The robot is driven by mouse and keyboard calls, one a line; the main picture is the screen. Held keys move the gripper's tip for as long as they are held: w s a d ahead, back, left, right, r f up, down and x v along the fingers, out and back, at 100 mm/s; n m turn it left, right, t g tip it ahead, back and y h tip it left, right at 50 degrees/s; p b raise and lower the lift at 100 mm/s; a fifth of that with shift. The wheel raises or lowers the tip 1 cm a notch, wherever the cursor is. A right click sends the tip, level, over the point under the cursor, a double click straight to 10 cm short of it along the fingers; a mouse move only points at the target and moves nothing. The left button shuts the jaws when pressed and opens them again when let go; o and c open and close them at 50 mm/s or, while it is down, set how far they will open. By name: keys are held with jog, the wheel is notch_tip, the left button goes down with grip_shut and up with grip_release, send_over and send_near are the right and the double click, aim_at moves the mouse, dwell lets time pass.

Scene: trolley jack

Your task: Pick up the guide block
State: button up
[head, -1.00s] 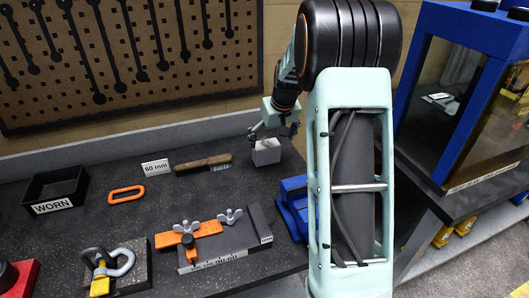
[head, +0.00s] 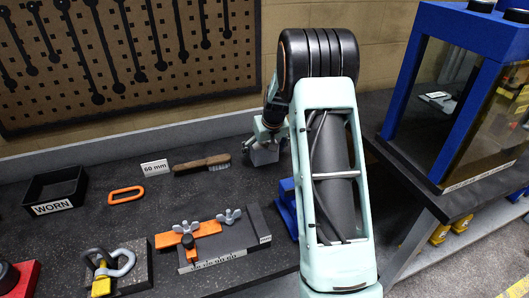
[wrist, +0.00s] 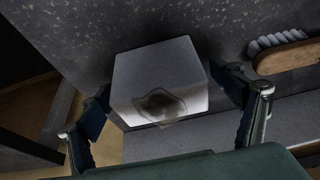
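The guide block appears to be the small grey block (head: 264,156) at the back of the dark bench in the head view. It also shows in the wrist view (wrist: 158,75), with a dark stained patch on its near side. My gripper (head: 269,145) is low at the block, with one finger on either side of it. In the wrist view my gripper (wrist: 160,92) has its fingers spread to about the block's width, close to its left and right sides. Firm contact does not show. The block's underside is hidden.
A wooden brush (head: 202,164) lies just left of the block, beside a "60 mm" card (head: 154,168). A blue object (head: 287,204) stands in front, partly behind my arm. A fixture with orange clamp (head: 190,234) and a "WORN" tray (head: 55,190) are further left.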

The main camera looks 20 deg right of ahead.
jog(key=c, duration=2)
jog(key=shift+w+r, duration=0.1)
jog(key=shift+c, duration=0.6)
jog(key=shift+r, duration=0.1)
